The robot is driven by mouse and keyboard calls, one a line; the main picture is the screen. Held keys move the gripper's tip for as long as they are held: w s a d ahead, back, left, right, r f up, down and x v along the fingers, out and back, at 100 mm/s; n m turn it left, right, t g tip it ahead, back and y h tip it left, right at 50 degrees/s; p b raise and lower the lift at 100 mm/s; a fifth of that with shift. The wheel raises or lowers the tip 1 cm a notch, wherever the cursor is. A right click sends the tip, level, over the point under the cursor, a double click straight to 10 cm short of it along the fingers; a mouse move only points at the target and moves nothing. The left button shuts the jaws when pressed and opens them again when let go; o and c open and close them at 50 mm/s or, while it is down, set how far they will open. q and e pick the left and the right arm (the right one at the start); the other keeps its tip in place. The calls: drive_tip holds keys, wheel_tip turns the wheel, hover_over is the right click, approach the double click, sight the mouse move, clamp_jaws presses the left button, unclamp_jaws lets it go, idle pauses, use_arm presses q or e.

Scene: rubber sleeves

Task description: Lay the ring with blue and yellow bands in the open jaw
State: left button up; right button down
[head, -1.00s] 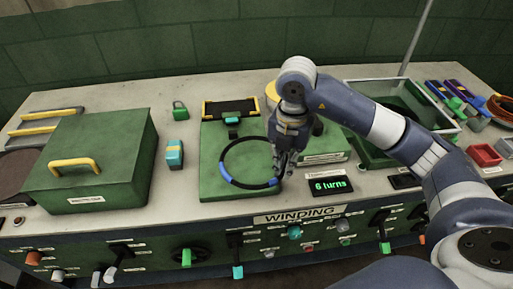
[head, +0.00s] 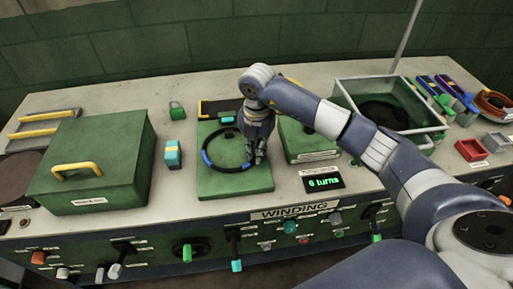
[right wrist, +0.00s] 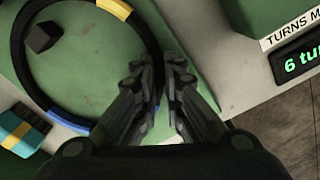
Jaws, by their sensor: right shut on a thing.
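The dark ring (head: 205,158) is over the green plate (head: 235,185). Its blue bands show in the head view; a yellow band (right wrist: 115,8) and a blue band show in the right wrist view. My right gripper (head: 257,160) is shut on the ring's right side; its fingers (right wrist: 160,85) also show in the right wrist view. I cannot tell if the ring touches the plate. A black fixture with yellow edging (head: 207,108) and a teal piece, which looks like the jaw, is at the plate's back, partly hidden by my arm. My left gripper is not in view.
A green box (head: 308,143) and "6 turns" display (head: 323,182) are right of the plate. A framed open bin (head: 345,95) stands farther right.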

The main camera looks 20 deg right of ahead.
drive_tip(key=c, duration=1.7)
unclamp_jaws()
wheel_tip(320, 180, up, 12)
drive_tip(key=b, duration=0.2)
